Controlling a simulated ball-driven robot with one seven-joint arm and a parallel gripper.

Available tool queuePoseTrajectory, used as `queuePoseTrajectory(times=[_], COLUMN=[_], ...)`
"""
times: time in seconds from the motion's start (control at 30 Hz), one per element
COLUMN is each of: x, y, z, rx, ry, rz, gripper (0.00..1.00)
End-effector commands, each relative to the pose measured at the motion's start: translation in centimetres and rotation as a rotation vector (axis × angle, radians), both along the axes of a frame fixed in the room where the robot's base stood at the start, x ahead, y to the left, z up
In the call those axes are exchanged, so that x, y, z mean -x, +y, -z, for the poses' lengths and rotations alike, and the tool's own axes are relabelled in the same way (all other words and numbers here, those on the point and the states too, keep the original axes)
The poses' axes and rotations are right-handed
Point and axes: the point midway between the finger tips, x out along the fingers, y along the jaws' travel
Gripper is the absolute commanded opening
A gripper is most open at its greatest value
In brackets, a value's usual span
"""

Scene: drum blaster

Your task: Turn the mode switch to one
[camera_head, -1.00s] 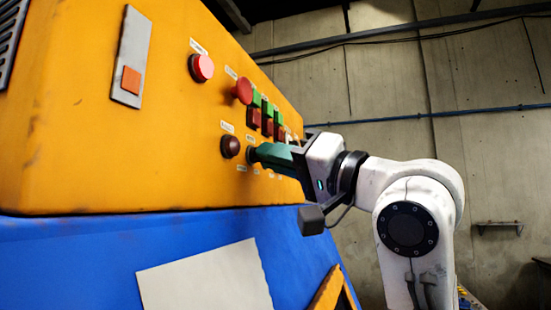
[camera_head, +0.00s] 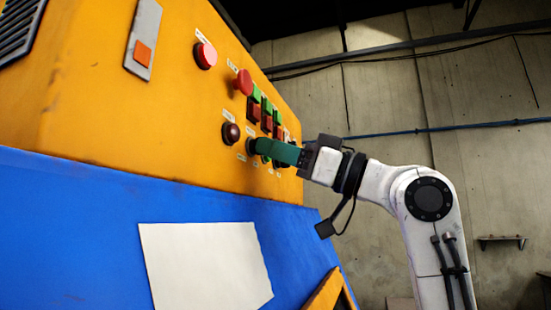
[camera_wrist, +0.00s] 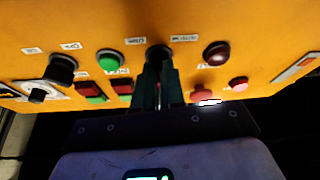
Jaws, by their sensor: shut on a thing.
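A black rotary knob, which seems to be the mode switch (camera_head: 253,146), sits on the orange panel face. It also shows in the wrist view (camera_wrist: 158,52), between small labels too small to read. My gripper (camera_head: 262,148) reaches it from the right with green fingers. In the wrist view my gripper (camera_wrist: 157,70) is shut on this knob, its fingers on either side. The fingers hide most of the knob, so its pointed setting cannot be told.
A dark red lamp (camera_head: 231,132) is close left of the knob. Red mushroom buttons (camera_head: 205,55) and red and green push buttons (camera_head: 267,106) are above. Another black knob (camera_wrist: 62,68) shows in the wrist view. A blue sloping surface (camera_head: 90,220) with a paper sheet (camera_head: 205,265) lies below.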

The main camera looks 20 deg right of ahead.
Motion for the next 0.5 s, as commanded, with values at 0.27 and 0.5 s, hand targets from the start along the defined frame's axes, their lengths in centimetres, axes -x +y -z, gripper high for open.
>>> queuePoseTrajectory(times=[0.27, 0.5], x=[-0.21, -0.29], y=[-0.24, -0.29], z=[0.00, -0.12], rx=[0.176, 0.294], ry=[-0.174, -0.292], rz=[0.001, 0.002], gripper=[0.00, 0.00])
